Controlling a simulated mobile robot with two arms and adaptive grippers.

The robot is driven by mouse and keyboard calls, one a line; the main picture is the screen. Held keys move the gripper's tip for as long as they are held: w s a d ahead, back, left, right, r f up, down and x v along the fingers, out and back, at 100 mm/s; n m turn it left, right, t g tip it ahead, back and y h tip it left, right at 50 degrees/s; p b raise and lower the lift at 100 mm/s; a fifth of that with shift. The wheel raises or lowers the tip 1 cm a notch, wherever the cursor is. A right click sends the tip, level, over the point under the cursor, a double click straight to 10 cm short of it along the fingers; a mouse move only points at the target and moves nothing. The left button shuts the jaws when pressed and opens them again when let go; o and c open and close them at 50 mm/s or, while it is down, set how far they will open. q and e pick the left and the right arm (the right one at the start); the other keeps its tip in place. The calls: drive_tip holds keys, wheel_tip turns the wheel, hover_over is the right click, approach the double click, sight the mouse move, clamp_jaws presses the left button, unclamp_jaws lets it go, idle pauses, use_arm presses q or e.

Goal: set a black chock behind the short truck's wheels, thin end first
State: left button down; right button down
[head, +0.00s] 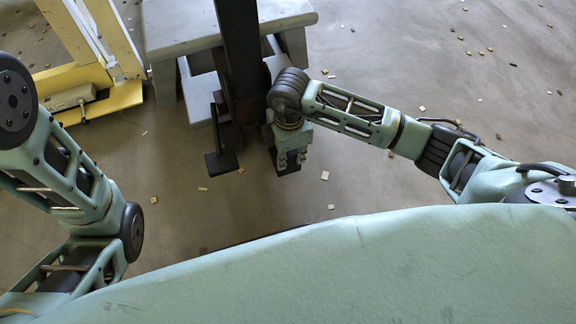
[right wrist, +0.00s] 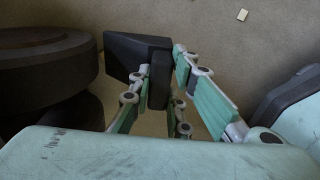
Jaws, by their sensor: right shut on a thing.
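My right gripper (head: 291,160) points down at the end of my right arm, just right of a dark upright post (head: 240,45). It is shut on a black chock (head: 288,169), which is low over or on the floor; I cannot tell which. In the right wrist view the fingers (right wrist: 178,88) hold the chock (right wrist: 128,58) by its upright part, and its block body extends to the left. A second black piece with a flat base (head: 221,163) and an upright bar stands left of the gripper. The truck's wheels are not clear in the head view. My left gripper is out of view.
A grey platform (head: 175,45) stands behind the post. A yellow frame (head: 115,98) is at the left back. A large dark round part (right wrist: 45,65) is close at the left in the right wrist view. Open floor with small scattered chips lies to the right.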

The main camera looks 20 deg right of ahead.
sight(292, 167)
drive_tip(key=shift+w+a+f+b, duration=0.1)
drive_tip(key=shift+f+b, duration=1.85)
drive_tip(key=shift+f, duration=0.15)
drive_tip(key=shift+r, duration=0.1)
drive_tip(key=c, duration=1.6)
unclamp_jaws()
drive_tip(key=shift+c, duration=0.2)
